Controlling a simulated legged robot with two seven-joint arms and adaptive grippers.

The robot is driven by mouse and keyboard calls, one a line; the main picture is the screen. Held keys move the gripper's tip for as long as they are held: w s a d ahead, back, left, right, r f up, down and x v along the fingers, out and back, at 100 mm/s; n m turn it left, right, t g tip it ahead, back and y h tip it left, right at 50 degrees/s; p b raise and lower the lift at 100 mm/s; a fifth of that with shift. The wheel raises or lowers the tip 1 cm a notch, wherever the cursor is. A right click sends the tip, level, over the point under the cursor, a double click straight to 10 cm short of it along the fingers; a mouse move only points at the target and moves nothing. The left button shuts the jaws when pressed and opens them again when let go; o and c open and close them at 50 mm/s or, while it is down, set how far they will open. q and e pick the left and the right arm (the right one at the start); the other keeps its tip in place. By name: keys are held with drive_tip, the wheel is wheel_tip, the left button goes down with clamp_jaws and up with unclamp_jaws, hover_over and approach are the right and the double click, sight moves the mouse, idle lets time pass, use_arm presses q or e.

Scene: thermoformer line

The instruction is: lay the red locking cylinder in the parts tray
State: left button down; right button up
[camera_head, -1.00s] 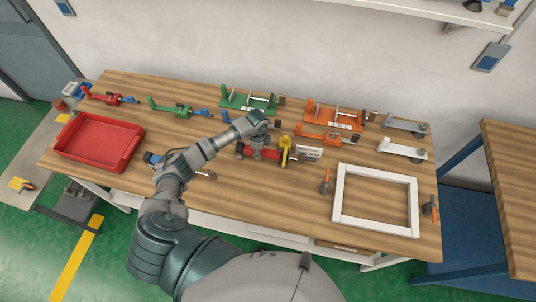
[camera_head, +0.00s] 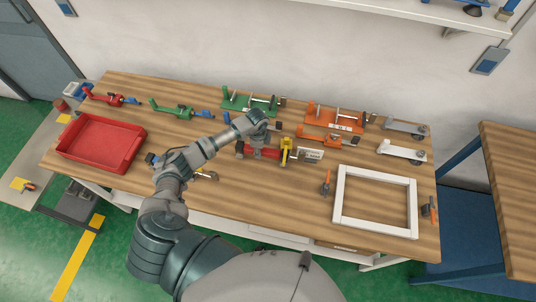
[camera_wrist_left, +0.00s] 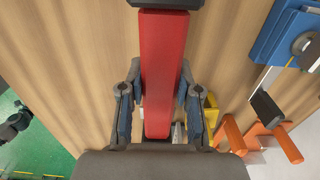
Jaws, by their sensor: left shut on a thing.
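The red locking cylinder (camera_head: 262,153) lies near the middle of the wooden table, beside a yellow part and a white tag. In the left wrist view the long red body (camera_wrist_left: 163,70) runs between the two fingers. My left gripper (camera_head: 258,146) is over it with the arm coming in from the left, and its fingers (camera_wrist_left: 160,112) are shut on it from both sides. I cannot tell whether it is clear of the table. The red parts tray (camera_head: 98,143) is at the table's left end and looks empty. My right gripper is not in view.
Green (camera_head: 247,102) and orange (camera_head: 335,117) holders stand along the back, with a red tool (camera_head: 110,99) and a green tool (camera_head: 178,111) to the left. A white frame (camera_head: 376,229) lies at the right.

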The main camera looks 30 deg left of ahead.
use_arm(q)
drive_tip(key=shift+a+r+p, duration=0.55)
drive_tip(key=shift+a+r, duration=0.1)
drive_tip(key=shift+r, duration=0.2)
drive_tip(key=shift+d+r+p, duration=0.15)
drive_tip(key=shift+r+p, duration=0.1)
drive_tip(key=shift+p, duration=0.1)
drive_tip(key=shift+d+r, duration=0.25)
drive_tip(key=shift+r, duration=0.05)
drive_tip(key=shift+d+r+p, duration=0.35)
drive_tip(key=shift+r+p, duration=0.15)
drive_tip(key=shift+p, duration=0.05)
drive_tip(key=shift+d+r+p, duration=0.1)
drive_tip(key=shift+r+p, duration=0.3)
drive_tip(key=shift+r, duration=0.25)
drive_tip(key=shift+a+r+p, duration=0.35)
drive_tip(key=shift+a+p, duration=0.15)
drive_tip(key=shift+p, duration=0.05)
drive_tip(key=shift+a+r+p, duration=0.2)
drive_tip(key=shift+r+p, duration=0.15)
drive_tip(key=shift+r, duration=0.15)
drive_tip(key=shift+d+r, duration=0.3)
drive_tip(key=shift+r, duration=0.15)
drive_tip(key=shift+d+r, duration=0.2)
drive_tip(key=shift+r, duration=0.6)
drive_tip(key=shift+a, duration=0.15)
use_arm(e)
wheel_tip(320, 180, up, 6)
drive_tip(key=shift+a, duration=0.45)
